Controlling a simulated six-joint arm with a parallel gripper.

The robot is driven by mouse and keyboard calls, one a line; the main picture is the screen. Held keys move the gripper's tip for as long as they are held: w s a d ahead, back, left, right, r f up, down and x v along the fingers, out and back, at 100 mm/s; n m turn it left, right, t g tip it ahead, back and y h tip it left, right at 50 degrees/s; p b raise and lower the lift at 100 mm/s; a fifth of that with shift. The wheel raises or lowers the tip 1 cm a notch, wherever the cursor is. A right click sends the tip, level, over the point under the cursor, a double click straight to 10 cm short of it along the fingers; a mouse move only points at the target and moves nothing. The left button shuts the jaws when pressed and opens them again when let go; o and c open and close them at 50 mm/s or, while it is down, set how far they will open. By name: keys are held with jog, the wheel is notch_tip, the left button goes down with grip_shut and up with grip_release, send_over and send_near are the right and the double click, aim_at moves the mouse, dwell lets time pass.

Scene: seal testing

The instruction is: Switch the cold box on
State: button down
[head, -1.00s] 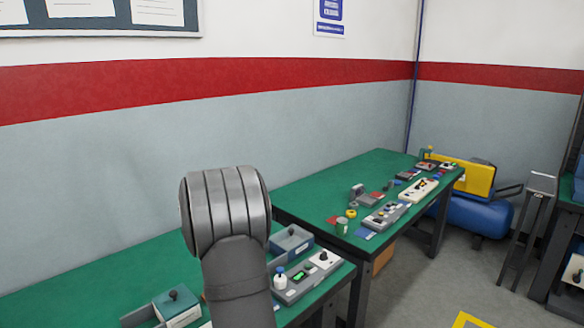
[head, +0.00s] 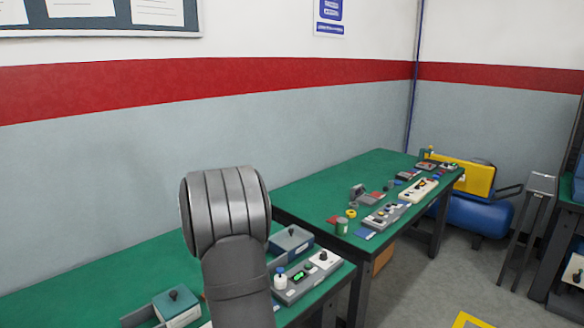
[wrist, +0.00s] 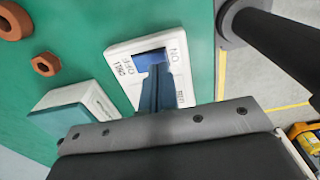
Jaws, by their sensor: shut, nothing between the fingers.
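In the wrist view, a white switch plate (wrist: 118,52) lies on the green surface, with lettering that seems to read ON, OFF and CHILL. A blue switch part (wrist: 149,58) shows in its slot. My gripper (wrist: 156,72) is shut and empty, its narrow fingers over the plate with the tips at the blue part. I cannot tell whether they touch it, and they hide part of the slot. A white box with a teal top (wrist: 62,112) sits beside the plate; I cannot tell whether it is the cold box. In the head view, my arm hides the gripper and the plate.
Brown hex nuts (wrist: 46,64) lie near the plate in the wrist view. In the head view, a teal-lidded box with a black knob (head: 176,304) and a grey control panel (head: 306,277) flank my arm. A second green table (head: 310,190) holds several small devices.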

jog(key=shift+f, duration=0.8)
jog(key=shift+r, duration=3.5)
jog(key=shift+f, duration=3.5)
